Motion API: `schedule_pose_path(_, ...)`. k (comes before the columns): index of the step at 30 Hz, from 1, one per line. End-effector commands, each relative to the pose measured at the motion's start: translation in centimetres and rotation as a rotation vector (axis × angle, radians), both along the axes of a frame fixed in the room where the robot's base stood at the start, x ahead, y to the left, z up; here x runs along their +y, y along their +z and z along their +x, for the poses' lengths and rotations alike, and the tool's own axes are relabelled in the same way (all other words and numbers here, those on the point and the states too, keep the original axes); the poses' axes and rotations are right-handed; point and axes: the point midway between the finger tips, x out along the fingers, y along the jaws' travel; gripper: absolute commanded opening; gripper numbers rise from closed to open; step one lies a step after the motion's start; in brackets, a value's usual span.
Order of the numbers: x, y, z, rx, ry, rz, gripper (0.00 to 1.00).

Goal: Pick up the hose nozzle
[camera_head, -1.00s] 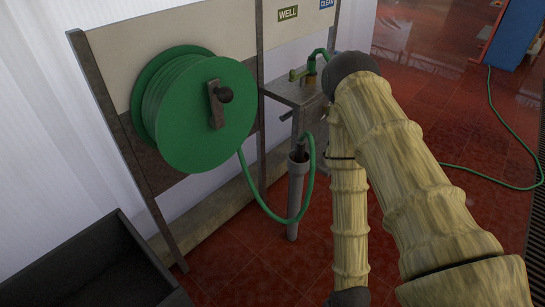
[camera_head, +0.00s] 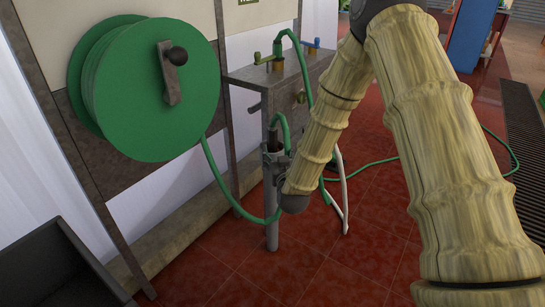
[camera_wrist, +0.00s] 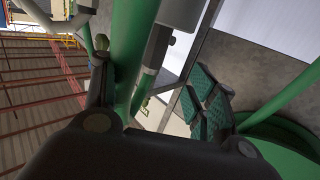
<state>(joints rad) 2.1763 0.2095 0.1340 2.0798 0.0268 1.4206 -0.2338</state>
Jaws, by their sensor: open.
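The hose nozzle's dark top (camera_head: 273,146) shows at the mouth of an upright grey holder pipe (camera_head: 271,232), beside a bent green hose. My gripper (camera_head: 279,165) is at the holder's top, partly hidden behind my wrist. In the wrist view my gripper (camera_wrist: 150,68) is open, with a dark finger at left and a finger with green ribbed pads at right. The green hose (camera_wrist: 127,45) runs large between the fingers. A dark part beside it may be the nozzle. Whether either finger touches it, I cannot tell.
A green hose reel (camera_head: 140,90) is mounted on a panel at left. A grey stand (camera_head: 235,75) with taps is behind the holder. A dark bin (camera_head: 50,270) is at lower left.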

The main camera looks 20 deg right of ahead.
Motion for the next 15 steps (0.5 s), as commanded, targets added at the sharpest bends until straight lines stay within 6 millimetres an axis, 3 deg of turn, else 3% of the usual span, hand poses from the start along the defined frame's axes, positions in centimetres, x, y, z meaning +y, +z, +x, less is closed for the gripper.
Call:
schedule_pose_path(6,-0.5,1.6,1.9,-0.060,-0.014,-0.004,0.58)
schedule_pose_path(15,-1.0,1.5,5.8,-0.059,-0.014,-0.005,0.58)
